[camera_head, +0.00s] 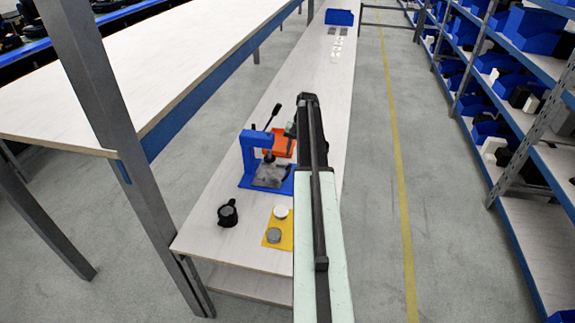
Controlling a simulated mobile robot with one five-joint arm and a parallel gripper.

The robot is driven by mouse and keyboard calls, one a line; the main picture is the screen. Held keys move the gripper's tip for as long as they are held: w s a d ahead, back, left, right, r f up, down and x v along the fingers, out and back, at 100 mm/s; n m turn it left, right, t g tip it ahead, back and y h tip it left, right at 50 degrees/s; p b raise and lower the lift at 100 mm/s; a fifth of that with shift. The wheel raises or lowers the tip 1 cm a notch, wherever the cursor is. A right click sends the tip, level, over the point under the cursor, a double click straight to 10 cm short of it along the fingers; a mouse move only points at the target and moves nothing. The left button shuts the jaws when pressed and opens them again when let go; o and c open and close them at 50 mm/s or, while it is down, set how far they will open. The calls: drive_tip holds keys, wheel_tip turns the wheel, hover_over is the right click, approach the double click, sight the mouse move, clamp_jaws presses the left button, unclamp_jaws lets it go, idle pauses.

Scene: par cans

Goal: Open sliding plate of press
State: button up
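The blue press (254,145) stands on the long white table (319,112), with a dark lever sticking up behind it. Its grey sliding plate (269,176) lies on the blue base (284,187), in front of the press column. How far the plate is slid out is hard to tell. My arm reaches forward over the table, to the right of the press. My gripper (291,130) is small and partly hidden by the arm, near the orange tray. I cannot see whether its fingers are open or shut.
An orange tray (283,141) sits behind the press. A yellow mat (269,237) holds a white disc (281,211) and a grey disc (274,235). A black cup-like object (228,213) stands to the left. A blue bin (339,17) is at the far end.

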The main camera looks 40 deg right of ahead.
sight(290, 169)
drive_tip(key=f+b, duration=0.5)
drive_tip(key=w+a+f+b, duration=0.1)
drive_tip(key=f+b, duration=0.2)
drive_tip(key=shift+r, duration=0.1)
drive_tip(key=shift+r, duration=0.1)
clamp_jaws()
idle(1.1)
